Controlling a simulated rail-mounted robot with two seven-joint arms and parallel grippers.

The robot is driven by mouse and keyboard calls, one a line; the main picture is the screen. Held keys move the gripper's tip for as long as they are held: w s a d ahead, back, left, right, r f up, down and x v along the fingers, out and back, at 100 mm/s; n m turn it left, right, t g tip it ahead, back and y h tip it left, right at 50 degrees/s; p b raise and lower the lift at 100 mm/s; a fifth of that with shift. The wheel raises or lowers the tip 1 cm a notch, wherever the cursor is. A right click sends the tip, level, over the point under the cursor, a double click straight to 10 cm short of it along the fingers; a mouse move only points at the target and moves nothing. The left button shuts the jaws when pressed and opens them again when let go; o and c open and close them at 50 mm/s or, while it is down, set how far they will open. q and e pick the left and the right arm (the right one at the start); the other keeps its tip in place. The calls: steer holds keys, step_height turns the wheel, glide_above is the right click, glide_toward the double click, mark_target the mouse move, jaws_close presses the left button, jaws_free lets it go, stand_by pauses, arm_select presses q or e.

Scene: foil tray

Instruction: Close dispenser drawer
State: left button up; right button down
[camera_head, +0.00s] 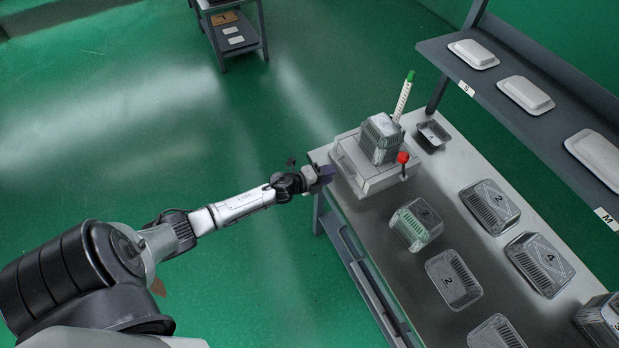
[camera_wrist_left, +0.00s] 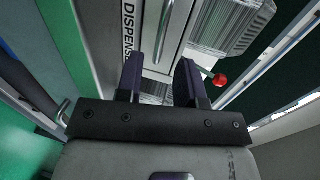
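The grey-white dispenser (camera_head: 378,186) stands at the far left end of the table, with a stack of foil trays (camera_head: 382,138) on top and a red knob (camera_head: 402,157) on its side. My left gripper (camera_head: 326,174) is at the left side of the dispenser, low near the table edge. In the left wrist view, the gripper (camera_wrist_left: 160,68) has its two dark fingers apart with nothing clearly between them, facing the panel lettered "DISPENS" (camera_wrist_left: 128,30). A narrow light bar (camera_wrist_left: 164,30) shows ahead of the fingers. How far the drawer stands open I cannot tell. My right gripper is not in view.
Foil trays (camera_head: 454,279) lie in several spots on the table, with a small stack (camera_head: 416,224) near the dispenser. A shelf (camera_head: 500,90) with white trays (camera_head: 525,94) overhangs the right side.

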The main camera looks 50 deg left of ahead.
arm_select(q)
steer(key=v, duration=0.7)
steer(key=shift+s, duration=0.35)
steer(key=shift+a+r, duration=0.1)
